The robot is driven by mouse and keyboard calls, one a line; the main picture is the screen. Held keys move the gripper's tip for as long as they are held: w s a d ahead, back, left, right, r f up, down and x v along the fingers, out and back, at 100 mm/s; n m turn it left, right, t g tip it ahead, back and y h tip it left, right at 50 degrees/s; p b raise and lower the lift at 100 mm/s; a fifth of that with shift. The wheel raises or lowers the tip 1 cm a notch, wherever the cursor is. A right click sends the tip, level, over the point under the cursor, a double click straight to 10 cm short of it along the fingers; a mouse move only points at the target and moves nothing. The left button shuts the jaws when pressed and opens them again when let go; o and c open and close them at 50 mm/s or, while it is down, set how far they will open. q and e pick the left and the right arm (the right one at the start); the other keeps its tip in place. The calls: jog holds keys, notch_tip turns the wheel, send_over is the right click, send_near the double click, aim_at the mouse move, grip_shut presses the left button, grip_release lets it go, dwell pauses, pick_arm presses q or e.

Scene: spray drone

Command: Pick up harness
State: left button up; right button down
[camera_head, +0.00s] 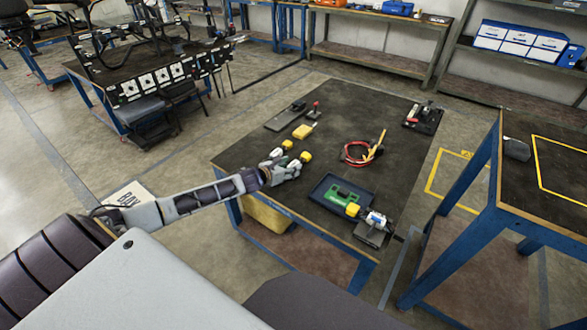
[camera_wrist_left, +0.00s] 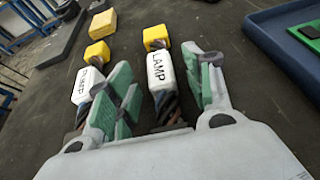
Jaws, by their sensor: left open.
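Two harness branches with yellow ends, white labels and dark twisted wires lie on the dark table near its left edge. One, marked LAMP (camera_wrist_left: 160,68), is between the open fingers of my left gripper (camera_wrist_left: 166,76) in the left wrist view. The other branch (camera_wrist_left: 88,84) lies left of the left finger; its label is hard to read. In the head view the yellow ends (camera_head: 305,157) stick out just past my left gripper (camera_head: 286,165). The lower wires are partly hidden by the gripper. My right gripper is not in view.
A dark blue tray (camera_head: 318,192) with a green board (camera_head: 337,191) lies at the near right. A red cable coil (camera_head: 347,155), a yellow block (camera_head: 303,131) and a joystick (camera_head: 314,110) stand farther back.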

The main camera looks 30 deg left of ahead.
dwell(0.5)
pick_arm(q)
jog(key=shift+w, duration=0.1)
grip_shut()
